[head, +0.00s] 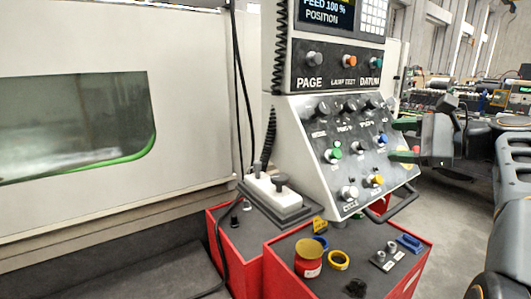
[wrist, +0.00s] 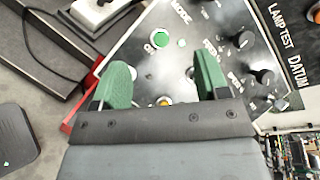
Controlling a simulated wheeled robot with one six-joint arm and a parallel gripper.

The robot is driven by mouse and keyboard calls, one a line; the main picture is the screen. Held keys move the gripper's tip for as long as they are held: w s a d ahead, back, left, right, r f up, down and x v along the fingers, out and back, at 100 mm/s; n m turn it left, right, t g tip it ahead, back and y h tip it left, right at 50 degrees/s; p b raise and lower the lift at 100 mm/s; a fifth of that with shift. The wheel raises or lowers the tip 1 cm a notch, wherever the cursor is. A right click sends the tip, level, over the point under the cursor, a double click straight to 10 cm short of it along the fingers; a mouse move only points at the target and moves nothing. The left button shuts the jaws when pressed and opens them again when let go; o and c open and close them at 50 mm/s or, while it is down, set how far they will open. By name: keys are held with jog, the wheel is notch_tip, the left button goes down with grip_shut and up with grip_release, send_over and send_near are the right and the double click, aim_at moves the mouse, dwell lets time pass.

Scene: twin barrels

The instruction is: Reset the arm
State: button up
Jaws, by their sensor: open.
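My gripper (head: 397,140) shows at the right of the control panel in the head view. Its two green fingers point left toward the slanted panel (head: 310,150). The fingers are apart, with nothing between them that I can see held. In the wrist view my gripper (wrist: 163,78) has its green fingers spread over the panel face. A green button (wrist: 160,40) lies beyond the fingertips there, and an orange-yellow button shows low between the fingers. I cannot tell whether the fingers touch the panel.
Red cabinets (head: 290,270) stand below the panel, bearing a red-and-yellow can (head: 308,262), a yellow tape ring (head: 339,260) and a blue item (head: 410,243). A handle bar (head: 395,207) juts from the panel.

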notch_tip(320, 180, down, 18)
jog(key=s+a+n+g+h, duration=0.1)
jog(key=s+n+g+h, duration=0.15)
jog(key=h, duration=0.45)
jog(key=s+a+f+n+g+h, duration=0.3)
jog(key=s+a+f+n+h, duration=0.1)
jog(key=s+a+f+n, duration=0.7)
jog(key=shift+s+f+n+h, duration=0.4)
jog(key=shift+s+f+n, duration=0.85)
jog(key=shift+s+f, duration=0.1)
jog(key=shift+a, duration=0.1)
